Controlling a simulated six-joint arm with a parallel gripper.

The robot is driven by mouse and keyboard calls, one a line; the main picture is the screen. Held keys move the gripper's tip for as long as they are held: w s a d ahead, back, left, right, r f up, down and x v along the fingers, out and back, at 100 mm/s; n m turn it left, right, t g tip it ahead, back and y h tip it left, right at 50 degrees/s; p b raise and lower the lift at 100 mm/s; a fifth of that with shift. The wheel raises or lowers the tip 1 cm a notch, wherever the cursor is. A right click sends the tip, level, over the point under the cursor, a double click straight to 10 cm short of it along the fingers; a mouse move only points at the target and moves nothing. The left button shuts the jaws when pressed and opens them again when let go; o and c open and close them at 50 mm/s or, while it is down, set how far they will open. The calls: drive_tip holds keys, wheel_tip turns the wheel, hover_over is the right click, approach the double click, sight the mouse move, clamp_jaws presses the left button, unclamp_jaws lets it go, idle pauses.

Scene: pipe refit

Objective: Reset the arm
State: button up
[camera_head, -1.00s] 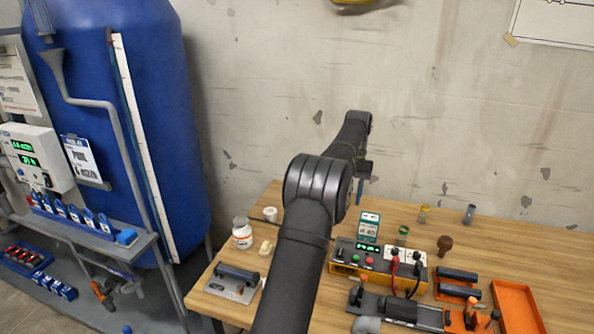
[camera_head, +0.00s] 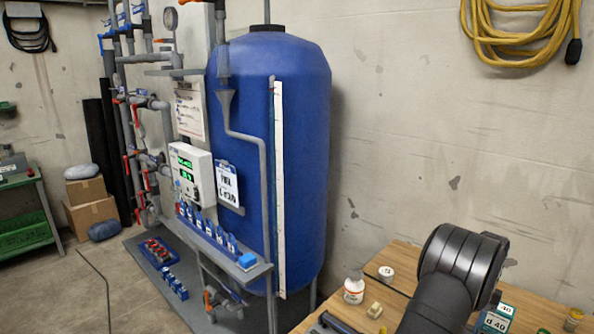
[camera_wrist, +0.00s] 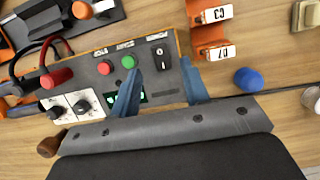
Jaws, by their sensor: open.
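In the wrist view my gripper (camera_wrist: 160,84) is open, with its two blue fingers apart and nothing between them. The fingers appear over the grey control box (camera_wrist: 98,69), near its green button, black switch and partly covered green display. I cannot tell how high above the box they are. In the head view my black arm (camera_head: 450,275) shows at the lower right, over the wooden table (camera_head: 405,257). The gripper itself is out of sight there.
Orange holders labelled C3 and D7 (camera_wrist: 208,31) and a blue round cap (camera_wrist: 248,79) lie beside the box. A white bottle (camera_head: 354,288) stands on the table left of my arm. The blue tank (camera_head: 300,150) stands behind the table's left end.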

drive_tip(key=x, duration=0.4)
drive_tip(key=shift+s+f, duration=0.1)
drive_tip(key=shift+f, duration=0.2)
drive_tip(key=shift+r, duration=0.15)
drive_tip(key=v, duration=1.7)
drive_tip(key=x, duration=1.7)
drive_tip(key=shift+a, duration=0.1)
drive_tip(key=shift+s+a+t+h, duration=0.15)
drive_tip(key=shift+t+h, duration=0.4)
drive_tip(key=shift+s+a+t+h, duration=0.15)
drive_tip(key=shift+t+h, duration=0.4)
wheel_tip(320, 180, up, 15)
drive_tip(key=t+h, duration=0.1)
drive_tip(key=shift+s+a+r, duration=0.15)
drive_tip(key=shift+s+a, duration=0.05)
drive_tip(key=shift+s, duration=0.05)
